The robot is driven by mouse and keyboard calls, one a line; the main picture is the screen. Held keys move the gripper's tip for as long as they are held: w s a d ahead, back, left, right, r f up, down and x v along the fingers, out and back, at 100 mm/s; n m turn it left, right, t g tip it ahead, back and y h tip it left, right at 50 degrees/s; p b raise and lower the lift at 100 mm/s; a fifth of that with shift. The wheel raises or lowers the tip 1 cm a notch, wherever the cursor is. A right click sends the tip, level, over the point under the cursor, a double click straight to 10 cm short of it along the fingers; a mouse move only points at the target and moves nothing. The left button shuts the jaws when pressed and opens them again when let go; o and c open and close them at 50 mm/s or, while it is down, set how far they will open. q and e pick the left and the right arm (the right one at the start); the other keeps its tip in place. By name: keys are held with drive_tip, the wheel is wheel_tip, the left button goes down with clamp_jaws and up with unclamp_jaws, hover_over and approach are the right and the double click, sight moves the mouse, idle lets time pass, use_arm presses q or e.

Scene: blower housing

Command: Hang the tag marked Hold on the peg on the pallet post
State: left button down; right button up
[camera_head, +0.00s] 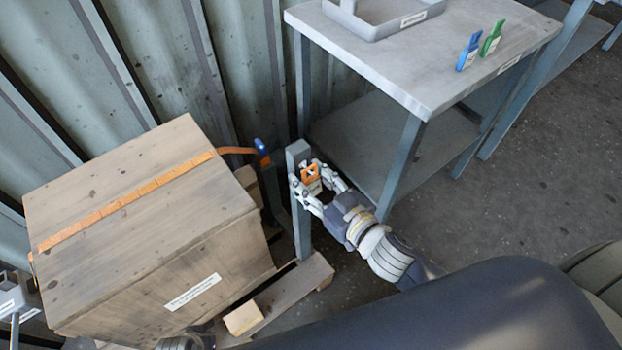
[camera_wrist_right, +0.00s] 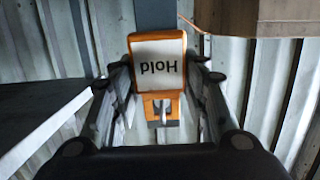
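The orange tag (camera_head: 311,178) with a white face is at the upper part of the grey pallet post (camera_head: 301,225). In the right wrist view the tag (camera_wrist_right: 158,62) reads "Hold", upside down in the picture. A small pale metal piece (camera_wrist_right: 164,107), seemingly the peg, shows at the hole in its narrow tab. My right gripper (camera_head: 318,188) has its fingers on either side of the tag. In the wrist view the fingers (camera_wrist_right: 163,70) look spread, with a gap visible at the right one. The tag hides much of the peg.
A strapped wooden crate (camera_head: 140,215) stands left of the post on a wooden pallet (camera_head: 300,290). A grey table (camera_head: 440,60) at the right holds a tray (camera_head: 385,22), a blue tag (camera_head: 468,52) and a green tag (camera_head: 491,39). A corrugated wall is behind.

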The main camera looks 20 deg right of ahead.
drive_tip(key=shift+o, duration=1.2)
drive_tip(key=v, duration=1.2)
drive_tip(key=shift+f, duration=0.1)
